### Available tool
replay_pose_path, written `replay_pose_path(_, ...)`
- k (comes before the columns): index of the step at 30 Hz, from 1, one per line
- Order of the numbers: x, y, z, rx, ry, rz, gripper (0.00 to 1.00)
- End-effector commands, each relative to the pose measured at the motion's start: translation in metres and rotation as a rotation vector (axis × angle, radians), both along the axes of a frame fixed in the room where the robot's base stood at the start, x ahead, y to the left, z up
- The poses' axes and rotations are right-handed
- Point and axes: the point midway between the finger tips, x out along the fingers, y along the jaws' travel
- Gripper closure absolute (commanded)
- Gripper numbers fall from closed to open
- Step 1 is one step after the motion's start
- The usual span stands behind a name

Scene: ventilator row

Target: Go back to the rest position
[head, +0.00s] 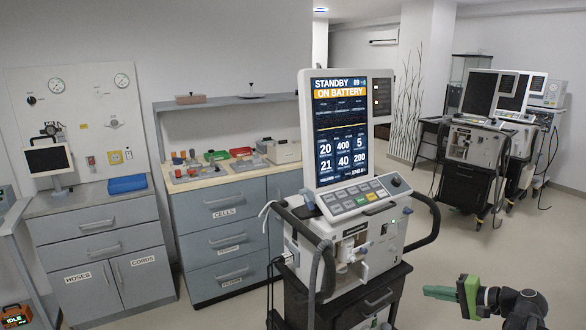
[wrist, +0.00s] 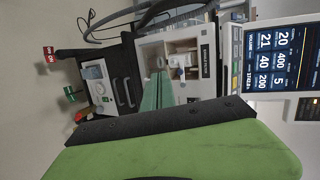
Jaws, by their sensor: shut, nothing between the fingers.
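My gripper (head: 440,292) shows green at the lower right of the head view, to the right of the ventilator (head: 350,248) and apart from it. Its fingers are shut with nothing seen between them. In the wrist view a large green finger (wrist: 180,152) with a dark pad fills the bottom. The ventilator stands upright in the middle of the head view. Its lit screen (head: 341,130) reads STANDBY, ON BATTERY. In the wrist view the ventilator appears turned on its side, with its screen (wrist: 280,58) at the right.
A grey drawer cabinet (head: 222,215) with small parts on top stands left of the ventilator. A cabinet labelled HOSES and CORDS (head: 100,240) is at the far left. More ventilators (head: 480,140) stand at the back right. The floor (head: 480,245) right of the ventilator looks clear.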

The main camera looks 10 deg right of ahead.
Motion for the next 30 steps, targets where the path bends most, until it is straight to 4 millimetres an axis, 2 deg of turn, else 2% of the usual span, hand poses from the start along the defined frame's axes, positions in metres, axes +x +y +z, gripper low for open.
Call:
replay_pose_path(1, 0.014, 0.021, -0.001, -0.001, 0.002, 0.040, 1.00)
replay_pose_path(5, 0.049, 0.085, -0.007, -0.019, 0.026, 0.159, 1.00)
replay_pose_path(8, 0.076, 0.159, -0.020, -0.059, 0.070, 0.291, 1.00)
replay_pose_path(9, 0.084, 0.193, -0.027, -0.085, 0.095, 0.353, 1.00)
replay_pose_path(10, 0.089, 0.218, -0.033, -0.107, 0.115, 0.400, 1.00)
replay_pose_path(12, 0.094, 0.278, -0.049, -0.172, 0.165, 0.509, 1.00)
replay_pose_path(15, 0.089, 0.347, -0.072, -0.284, 0.234, 0.647, 1.00)
replay_pose_path(18, 0.078, 0.396, -0.092, -0.398, 0.293, 0.755, 1.00)
replay_pose_path(21, 0.064, 0.430, -0.109, -0.519, 0.343, 0.842, 1.00)
replay_pose_path(25, 0.044, 0.455, -0.129, -0.703, 0.411, 0.929, 1.00)
replay_pose_path(27, 0.034, 0.451, -0.138, -0.824, 0.458, 0.951, 1.00)
replay_pose_path(29, 0.030, 0.429, -0.143, -0.916, 0.508, 0.936, 1.00)
replay_pose_path(30, 0.027, 0.411, -0.145, -0.975, 0.543, 0.921, 1.00)
